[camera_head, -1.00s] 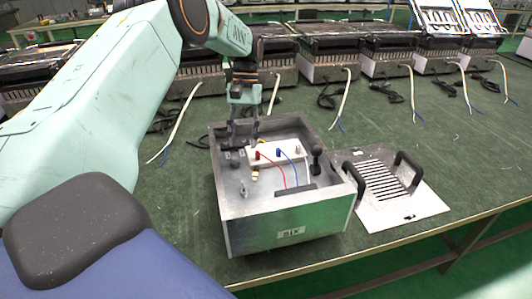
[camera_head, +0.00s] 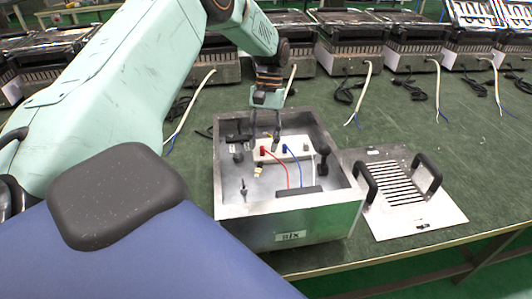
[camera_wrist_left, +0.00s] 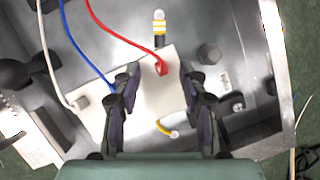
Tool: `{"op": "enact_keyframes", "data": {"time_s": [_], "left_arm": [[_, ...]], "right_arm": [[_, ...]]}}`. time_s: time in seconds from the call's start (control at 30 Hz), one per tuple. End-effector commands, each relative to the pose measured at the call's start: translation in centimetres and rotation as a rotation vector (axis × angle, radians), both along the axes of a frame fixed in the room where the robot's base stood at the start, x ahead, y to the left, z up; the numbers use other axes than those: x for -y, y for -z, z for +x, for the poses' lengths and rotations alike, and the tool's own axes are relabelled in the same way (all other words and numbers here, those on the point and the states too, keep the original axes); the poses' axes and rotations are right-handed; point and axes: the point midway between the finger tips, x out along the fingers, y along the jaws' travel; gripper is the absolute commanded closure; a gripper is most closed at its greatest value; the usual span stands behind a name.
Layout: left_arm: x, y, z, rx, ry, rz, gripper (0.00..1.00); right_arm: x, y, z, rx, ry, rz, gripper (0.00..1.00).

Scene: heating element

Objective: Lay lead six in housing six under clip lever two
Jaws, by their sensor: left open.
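The metal box labelled "six" (camera_head: 330,222), housing six, stands open on the bench. Inside is a white terminal block (camera_head: 300,143) with a red lever or plug (camera_head: 263,151) and a blue one (camera_head: 285,148); I cannot tell which is clip lever two. My left gripper (camera_head: 264,137) is open and low over the block. In the left wrist view its fingers (camera_wrist_left: 158,80) stand either side of the block's end, with the red piece (camera_wrist_left: 161,68) between them. A short yellow-and-white wire end (camera_wrist_left: 168,131) lies below; I cannot tell whether it is lead six. My right gripper is out of view.
A slotted metal plate with two black handles (camera_head: 440,221) lies right of the box. A row of heater units (camera_head: 343,45) stands behind, with white cables (camera_head: 362,90) on the green bench. A black knob (camera_head: 323,152) rises inside the box's right side.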

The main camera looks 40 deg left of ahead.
Motion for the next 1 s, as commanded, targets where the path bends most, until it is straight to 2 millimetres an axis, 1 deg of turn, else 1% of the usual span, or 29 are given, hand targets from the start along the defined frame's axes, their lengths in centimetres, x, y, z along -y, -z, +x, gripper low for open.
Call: {"op": "enact_keyframes", "data": {"time_s": [0.03, 0.1, 0.23, 1.0], "left_arm": [[0.3, 1.1, -0.2, -0.004, 0.001, 0.0, 0.58], [0.5, 1.9, -0.5, -0.004, -0.001, -0.001, 0.58], [0.6, 2.7, -0.6, -0.001, 0.0, 0.0, 0.58], [0.6, 3.2, -0.4, -0.002, 0.002, 0.001, 0.58]], "right_arm": [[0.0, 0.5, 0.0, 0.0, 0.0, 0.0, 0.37], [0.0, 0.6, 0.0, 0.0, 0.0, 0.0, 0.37], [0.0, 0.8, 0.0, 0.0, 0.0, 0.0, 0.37], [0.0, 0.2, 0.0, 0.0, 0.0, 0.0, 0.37]]}}
